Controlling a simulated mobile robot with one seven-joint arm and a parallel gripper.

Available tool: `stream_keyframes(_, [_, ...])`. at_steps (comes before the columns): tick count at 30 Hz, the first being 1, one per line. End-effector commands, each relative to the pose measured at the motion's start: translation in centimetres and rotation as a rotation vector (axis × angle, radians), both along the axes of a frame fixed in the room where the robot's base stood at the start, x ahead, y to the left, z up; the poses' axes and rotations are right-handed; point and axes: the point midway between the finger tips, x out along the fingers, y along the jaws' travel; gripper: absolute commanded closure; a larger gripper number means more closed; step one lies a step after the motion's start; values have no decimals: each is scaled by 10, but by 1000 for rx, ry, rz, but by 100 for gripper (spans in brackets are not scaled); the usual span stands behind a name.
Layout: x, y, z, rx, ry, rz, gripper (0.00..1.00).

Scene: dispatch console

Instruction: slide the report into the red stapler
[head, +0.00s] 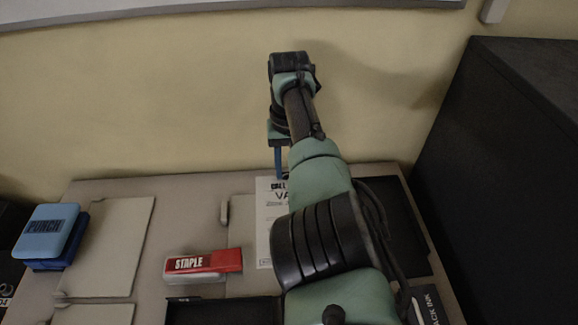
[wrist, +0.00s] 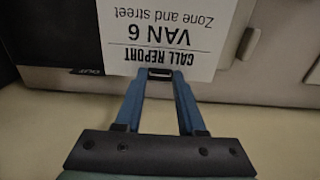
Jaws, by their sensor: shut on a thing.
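The report (head: 267,228) is a white printed sheet in the head view, partly hidden by my arm. In the wrist view the report (wrist: 160,40) reads "CALL REPORT VAN 6" upside down. My gripper (wrist: 160,74) is shut on the sheet's edge by the heading; its blue fingers also show in the head view (head: 279,175). The red stapler (head: 228,260) lies on the desk left of the sheet's lower part, with a "STAPLE" label and a pale lower part. A narrow gap seems to separate stapler and sheet; I cannot tell the sheet's height above the desk.
A blue punch (head: 50,236) stands at the far left. A black tray (head: 402,225) lies right of my arm, with a dark ink box (head: 428,305) near it. A dark cabinet (head: 515,180) stands at the right. A yellow wall (head: 150,100) rises behind the desk.

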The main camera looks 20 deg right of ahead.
Motion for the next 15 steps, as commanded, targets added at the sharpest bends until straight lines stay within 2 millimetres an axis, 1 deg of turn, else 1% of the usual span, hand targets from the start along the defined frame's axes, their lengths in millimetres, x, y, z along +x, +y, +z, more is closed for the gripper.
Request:
stream_keyframes(1, [0, 1, -7, 0, 1, 0, 100])
stream_keyframes(15, [1, 6, -53, 0, 0, 1, 100])
